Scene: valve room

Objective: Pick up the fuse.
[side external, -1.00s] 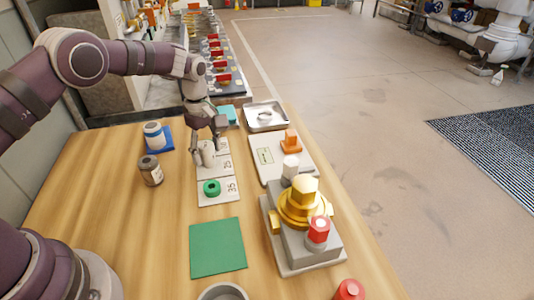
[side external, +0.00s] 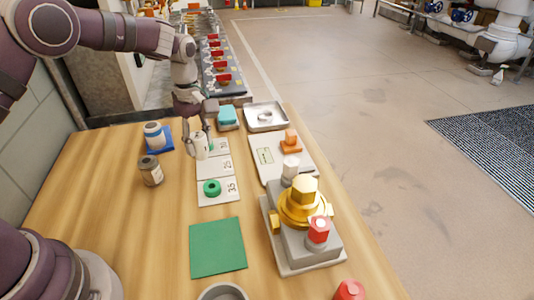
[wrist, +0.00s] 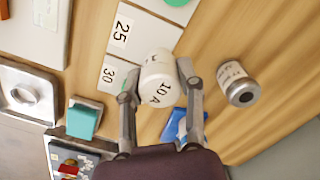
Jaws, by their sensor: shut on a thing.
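The white cylindrical fuse marked "10 A" (wrist: 158,76) is between the two fingers of my gripper (wrist: 162,88) in the wrist view. My gripper is shut on it. In the side view the fuse (side external: 201,147) hangs below my gripper (side external: 198,138), over or just left of the numbered white cards; its exact height is hard to tell. Part of the fuse's sides is hidden by the fingers.
A grey-brown labelled can (side external: 151,171) stands to the left, near a white-and-blue container (side external: 154,136) on a blue mat.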

